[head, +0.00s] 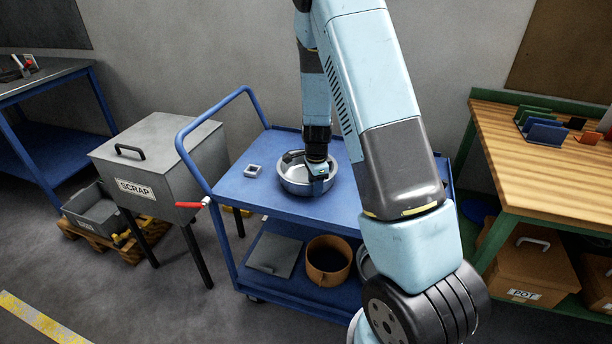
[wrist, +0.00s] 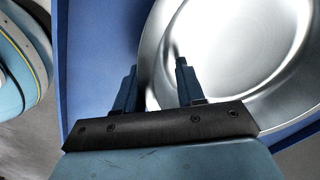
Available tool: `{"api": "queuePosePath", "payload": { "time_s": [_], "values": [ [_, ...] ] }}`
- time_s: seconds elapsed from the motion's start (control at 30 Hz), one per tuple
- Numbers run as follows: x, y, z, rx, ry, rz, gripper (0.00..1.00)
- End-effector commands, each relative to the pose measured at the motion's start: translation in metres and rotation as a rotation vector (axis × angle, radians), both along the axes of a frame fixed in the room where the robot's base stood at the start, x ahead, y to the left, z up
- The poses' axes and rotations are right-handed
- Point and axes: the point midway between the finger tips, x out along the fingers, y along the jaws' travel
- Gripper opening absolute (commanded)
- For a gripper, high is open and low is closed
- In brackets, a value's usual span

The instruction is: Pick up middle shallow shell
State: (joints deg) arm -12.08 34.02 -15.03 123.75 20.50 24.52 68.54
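A shallow silver metal shell (head: 291,182) sits on the blue cart's top shelf (head: 240,190). It fills the right of the wrist view (wrist: 238,50), its bright inside facing up. My gripper (head: 318,174) points down at the shell's near right rim. In the wrist view, my gripper's (wrist: 156,72) two blue fingers are apart. One finger is outside the rim over the blue shelf and the other is over the shell's inside. The rim runs between them with a gap showing, so the gripper looks open. Contact with the rim cannot be told.
A small pale square piece (head: 253,171) lies left of the shell. The cart's lower shelf holds a brown pot (head: 327,262) and a grey plate (head: 275,255). A grey scrap bin (head: 160,165) stands left, a wooden bench (head: 540,160) right.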

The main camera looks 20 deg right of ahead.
Motion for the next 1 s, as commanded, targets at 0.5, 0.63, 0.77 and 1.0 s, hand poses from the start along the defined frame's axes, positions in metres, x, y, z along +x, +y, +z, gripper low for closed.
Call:
{"api": "queuePosePath", "payload": {
  "time_s": [0.5,0.63,0.77,1.0],
  "values": [
    [0.0001,0.0003,0.0005,0.0,0.0,0.001,0.0],
    [-0.0001,0.0004,0.0004,0.0,0.0,0.001,0.0],
    [0.0,0.0004,0.0004,0.0,0.0,0.001,0.0],
    [0.0002,0.0005,0.006,-0.001,-0.001,0.002,0.0]
  ]
}}
